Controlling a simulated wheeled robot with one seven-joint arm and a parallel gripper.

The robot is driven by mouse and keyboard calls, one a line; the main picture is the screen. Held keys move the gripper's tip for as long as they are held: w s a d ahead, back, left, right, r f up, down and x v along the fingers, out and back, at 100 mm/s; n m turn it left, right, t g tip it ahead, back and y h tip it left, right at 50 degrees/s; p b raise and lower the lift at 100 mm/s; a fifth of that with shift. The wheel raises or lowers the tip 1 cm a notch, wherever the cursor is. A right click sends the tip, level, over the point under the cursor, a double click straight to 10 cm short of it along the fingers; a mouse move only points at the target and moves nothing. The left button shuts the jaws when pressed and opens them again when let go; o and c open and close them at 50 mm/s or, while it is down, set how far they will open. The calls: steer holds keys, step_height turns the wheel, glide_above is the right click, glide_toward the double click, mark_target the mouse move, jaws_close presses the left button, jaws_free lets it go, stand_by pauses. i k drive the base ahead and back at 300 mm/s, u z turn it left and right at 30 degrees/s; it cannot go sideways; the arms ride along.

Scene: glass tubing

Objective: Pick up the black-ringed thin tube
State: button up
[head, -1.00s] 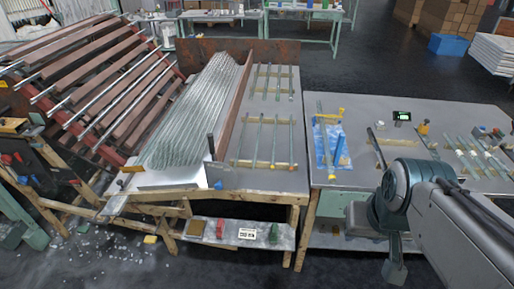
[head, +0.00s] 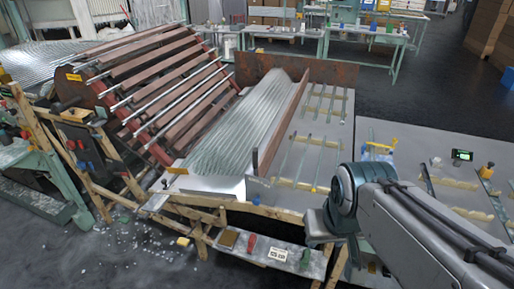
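Several thin tubes (head: 299,160) lie on pale wooden strips on the grey table beside the big stack of tubing. More tubes lie in a far row (head: 331,101) behind them. At this size I cannot make out a black ring on any tube. My arm comes in from the right and hangs over the front right of the tables. Its end, with my gripper (head: 354,252), points down near the table's front edge, apart from the tubes. The fingers are too small and partly hidden to tell open from shut. No tube is visible in it.
A large bundle of glass tubing (head: 238,125) lies on the sloped bed left of a rusty upright divider (head: 283,125). A slatted rack (head: 160,80) stands at the left. A second grey table (head: 400,132) at the right carries a small green display (head: 462,155). Dark floor lies in front.

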mark_target(297, 177)
steer(key=u, duration=0.65)
steer(key=i, duration=1.25)
